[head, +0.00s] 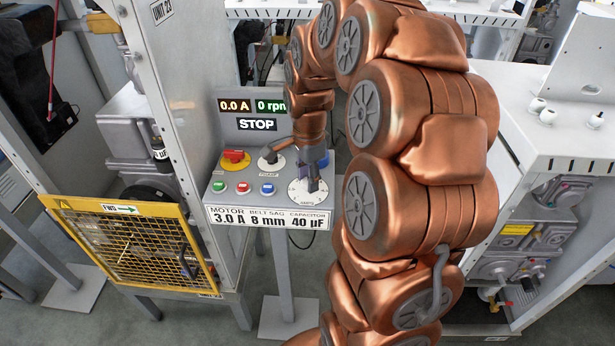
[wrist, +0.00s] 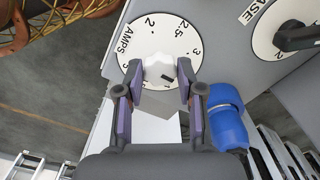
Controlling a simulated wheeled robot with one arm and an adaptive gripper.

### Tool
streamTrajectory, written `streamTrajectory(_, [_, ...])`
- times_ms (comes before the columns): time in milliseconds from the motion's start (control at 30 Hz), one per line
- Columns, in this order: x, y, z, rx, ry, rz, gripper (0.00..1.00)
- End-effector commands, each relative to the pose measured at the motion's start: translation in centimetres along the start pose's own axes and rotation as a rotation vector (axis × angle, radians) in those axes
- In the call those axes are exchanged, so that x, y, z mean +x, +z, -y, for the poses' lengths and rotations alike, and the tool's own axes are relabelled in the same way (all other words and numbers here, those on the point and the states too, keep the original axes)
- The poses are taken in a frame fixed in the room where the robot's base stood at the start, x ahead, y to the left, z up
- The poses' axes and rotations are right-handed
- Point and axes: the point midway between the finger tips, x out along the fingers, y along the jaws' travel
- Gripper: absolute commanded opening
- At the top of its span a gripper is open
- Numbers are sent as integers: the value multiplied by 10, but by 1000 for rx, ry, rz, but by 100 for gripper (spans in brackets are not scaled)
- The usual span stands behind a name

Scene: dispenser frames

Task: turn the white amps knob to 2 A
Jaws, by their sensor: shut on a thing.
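The white amps knob (wrist: 158,70) sits at the centre of a round white dial (wrist: 140,42) in the wrist view. The dial reads AMPS, with 2, 2.5 and 3 visible along its edge. A black mark on the knob is toward the lower right of the picture; the number it faces cannot be told. My gripper (wrist: 160,82) has its two purple-padded fingers on either side of the knob, shut on it. In the head view my gripper (head: 313,184) is over the white dial (head: 298,194) at the panel's right; the knob is hidden there.
The grey panel (head: 222,203) also has a red knob (head: 234,156), a black-handled selector (head: 270,157) and several push buttons. A blue part (wrist: 228,118) is close to my right finger. The display (head: 256,108) reads 0.0 A, 0 rpm, STOP. The label (head: 268,219) says MOTOR 3.0 A.

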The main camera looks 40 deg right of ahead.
Motion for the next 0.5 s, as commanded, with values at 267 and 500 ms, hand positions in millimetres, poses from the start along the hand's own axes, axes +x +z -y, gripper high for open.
streamTrajectory(267, [3,0,1,-66,-5,-1,3])
streamTrajectory(500, [4,0,2,-233,-8,-3,3])
